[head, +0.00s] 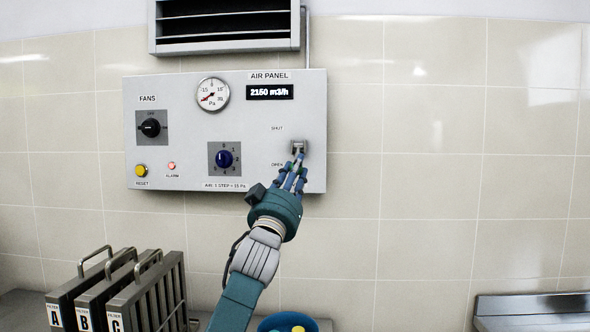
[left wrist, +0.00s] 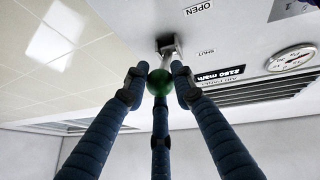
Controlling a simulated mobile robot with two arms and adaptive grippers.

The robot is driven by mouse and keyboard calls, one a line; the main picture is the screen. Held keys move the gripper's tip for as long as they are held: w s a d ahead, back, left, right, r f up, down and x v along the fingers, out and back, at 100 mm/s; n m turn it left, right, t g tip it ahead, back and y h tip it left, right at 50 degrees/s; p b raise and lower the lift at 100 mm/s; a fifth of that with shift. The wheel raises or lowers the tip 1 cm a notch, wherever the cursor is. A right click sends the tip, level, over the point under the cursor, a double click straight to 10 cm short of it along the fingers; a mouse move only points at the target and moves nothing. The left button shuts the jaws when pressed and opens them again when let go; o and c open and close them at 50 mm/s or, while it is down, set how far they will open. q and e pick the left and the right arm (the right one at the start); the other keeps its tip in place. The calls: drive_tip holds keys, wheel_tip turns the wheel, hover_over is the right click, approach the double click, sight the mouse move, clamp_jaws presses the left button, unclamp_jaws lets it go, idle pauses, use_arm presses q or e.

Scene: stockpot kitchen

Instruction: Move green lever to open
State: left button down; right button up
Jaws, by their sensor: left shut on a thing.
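The green lever's ball knob (left wrist: 160,82) sits between the three fingers of my left gripper (left wrist: 159,88) in the left wrist view. The fingers are shut on it. Its metal shaft runs back to a dark mount on the panel. In the head view the lever mount (head: 298,147) shows on the right of the air panel (head: 225,110), between the SHUT and OPEN labels. My left gripper (head: 297,170) reaches up to it from below, hiding the knob. The lever's exact angle is hard to tell. My right gripper is not in view.
The panel also carries a fans knob (head: 151,127), a blue knob (head: 224,159), a yellow reset button (head: 141,170), a lit red alarm lamp (head: 171,166) and a gauge (head: 213,95). The display (head: 270,92) reads 2150 m3/h. Filters (head: 150,295) stand at lower left.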

use_arm(q)
drive_tip(key=shift+w+f, duration=0.15)
drive_tip(key=shift+f, duration=0.2)
drive_tip(key=c, duration=1.7)
unclamp_jaws()
drive_tip(key=shift+o, duration=1.2)
drive_tip(key=shift+w, duration=0.3)
drive_tip(key=shift+s, duration=0.35)
drive_tip(key=v, duration=1.1)
drive_tip(key=shift+f, duration=0.25)
drive_tip(key=shift+s+a, duration=0.1)
